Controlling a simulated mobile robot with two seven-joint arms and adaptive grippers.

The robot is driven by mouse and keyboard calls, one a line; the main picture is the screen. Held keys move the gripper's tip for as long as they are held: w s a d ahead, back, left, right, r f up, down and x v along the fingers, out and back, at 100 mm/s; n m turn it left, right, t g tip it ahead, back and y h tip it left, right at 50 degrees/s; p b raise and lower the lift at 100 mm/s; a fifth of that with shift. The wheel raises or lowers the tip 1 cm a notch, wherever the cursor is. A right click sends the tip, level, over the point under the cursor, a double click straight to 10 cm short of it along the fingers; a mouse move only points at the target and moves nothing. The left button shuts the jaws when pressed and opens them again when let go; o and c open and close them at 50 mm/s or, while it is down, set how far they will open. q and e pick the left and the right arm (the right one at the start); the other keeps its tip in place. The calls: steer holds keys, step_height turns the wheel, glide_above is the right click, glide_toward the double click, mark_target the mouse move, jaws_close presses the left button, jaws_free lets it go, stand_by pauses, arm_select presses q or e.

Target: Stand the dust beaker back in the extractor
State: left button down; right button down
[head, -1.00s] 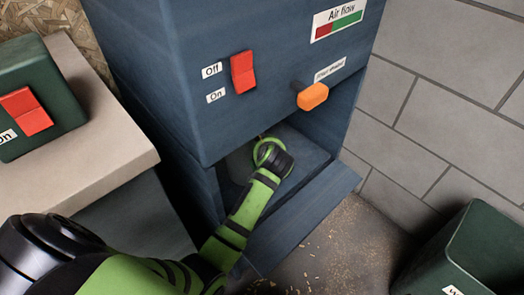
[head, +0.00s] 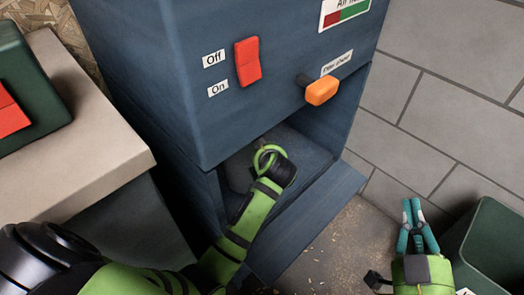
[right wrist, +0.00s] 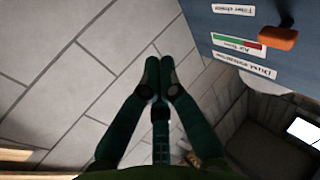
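The extractor (head: 200,80) is a tall dark blue cabinet with an open lower compartment. A smooth grey shape (head: 238,172) shows dimly at the left inside it; I cannot tell whether it is the dust beaker. My left arm reaches into this compartment. Its wrist is at the opening and hides the left gripper and whatever it may hold. My right gripper (head: 413,212) has teal fingers and is outside, right of the cabinet and before the wall. In the right wrist view (right wrist: 159,75) its fingertips are together with nothing visible between them.
A red switch (head: 247,61) and an orange handle (head: 321,90) stick out above the compartment. A blue flap (head: 310,220) lies lowered before the opening. A bench (head: 80,130) stands left, a dark green bin (head: 495,245) right. Sawdust lies on the floor.

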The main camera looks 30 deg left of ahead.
steer(key=shift+r, duration=0.25)
arm_select(q)
steer(key=c, duration=1.4)
jaws_free()
steer(key=shift+f, duration=0.1)
steer(key=shift+o, duration=0.2)
arm_select(e)
steer(key=shift+s, duration=0.1)
